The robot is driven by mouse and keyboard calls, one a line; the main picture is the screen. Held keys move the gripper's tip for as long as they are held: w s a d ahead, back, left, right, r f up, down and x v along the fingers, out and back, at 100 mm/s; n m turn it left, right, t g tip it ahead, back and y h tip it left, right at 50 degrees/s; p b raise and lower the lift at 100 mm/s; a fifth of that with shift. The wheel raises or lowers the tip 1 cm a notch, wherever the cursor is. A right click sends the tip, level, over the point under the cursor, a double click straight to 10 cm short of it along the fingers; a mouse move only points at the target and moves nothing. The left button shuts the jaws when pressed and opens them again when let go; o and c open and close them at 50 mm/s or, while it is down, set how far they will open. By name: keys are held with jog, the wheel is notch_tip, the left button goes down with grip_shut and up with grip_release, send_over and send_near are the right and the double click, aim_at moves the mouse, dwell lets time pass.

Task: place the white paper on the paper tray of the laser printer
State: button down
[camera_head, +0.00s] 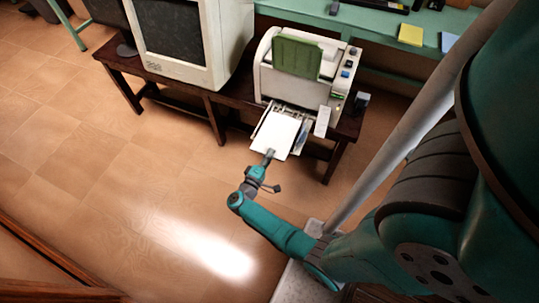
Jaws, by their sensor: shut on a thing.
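The white paper (277,135) is a flat white sheet at the front of the laser printer (331,91). It lies over the printer's pulled-out paper tray (303,137), whose edges show on either side. I cannot tell whether the sheet touches the tray floor. My gripper (268,157) is at the near edge of the sheet and is shut on it. The fingertips are small in this view. The printer is cream-coloured with a green panel standing up on top and buttons on its right side.
A dark wooden table (232,97) carries the printer and a bulky old monitor (190,40) to its left. A small dark object (361,101) stands right of the printer. A green shelf (385,22) with a yellow item (411,34) is behind. The tiled floor in front is clear.

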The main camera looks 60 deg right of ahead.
jog(key=shift+f, duration=0.55)
jog(key=c, duration=1.1)
grip_release()
jog(key=shift+c, duration=0.2)
jog(key=a, duration=1.2)
jog(key=shift+w+f, duration=0.15)
